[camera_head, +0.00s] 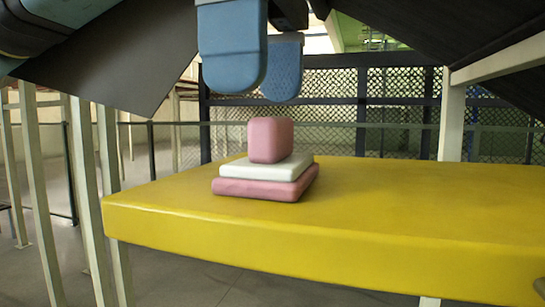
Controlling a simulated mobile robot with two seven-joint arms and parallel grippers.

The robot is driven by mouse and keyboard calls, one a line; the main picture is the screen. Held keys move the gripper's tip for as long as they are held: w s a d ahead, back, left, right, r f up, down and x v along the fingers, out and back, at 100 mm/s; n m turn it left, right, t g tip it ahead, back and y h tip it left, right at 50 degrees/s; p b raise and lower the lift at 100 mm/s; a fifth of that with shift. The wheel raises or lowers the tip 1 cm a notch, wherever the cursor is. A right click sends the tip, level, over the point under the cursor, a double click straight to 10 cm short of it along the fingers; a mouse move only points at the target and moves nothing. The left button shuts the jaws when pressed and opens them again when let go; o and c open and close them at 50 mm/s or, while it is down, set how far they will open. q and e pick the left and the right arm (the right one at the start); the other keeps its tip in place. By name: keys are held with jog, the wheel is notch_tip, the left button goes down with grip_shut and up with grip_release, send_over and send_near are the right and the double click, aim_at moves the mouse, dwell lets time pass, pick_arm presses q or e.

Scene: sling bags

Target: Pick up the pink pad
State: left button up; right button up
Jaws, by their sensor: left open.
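A pink pad (258,189) lies flat at the bottom of a small stack on the yellow table (400,215). A white pad (266,167) lies on it, and a smaller upright pink block (270,140) with rounded edges stands on top. My left gripper (258,72) hangs above the stack with its two blue fingers pointing down. It is open, and nothing shows between the fingers. The fingertips appear higher than the top of the pink block, apart from it. My right gripper is not in view.
The yellow tabletop is clear to the right of the stack. A brown thing (540,287) is cut off at the lower right edge. Pale posts (85,190) stand at the left, and a dark mesh fence (330,110) stands behind the table.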

aim_at(273, 123)
pick_arm(q)
jog(key=f, duration=0.3)
jog(key=shift+w+d+f+p, duration=0.1)
jog(key=shift+d+f+p, duration=0.2)
jog(key=shift+d+p, duration=0.1)
jog(key=shift+w+f, duration=0.1)
jog(key=shift+f, duration=0.25)
jog(key=c, duration=1.1)
jog(key=shift+r, duration=0.1)
notch_tip(273, 123, up, 10)
jog(key=shift+o, duration=1.1)
jog(key=shift+c, duration=0.2)
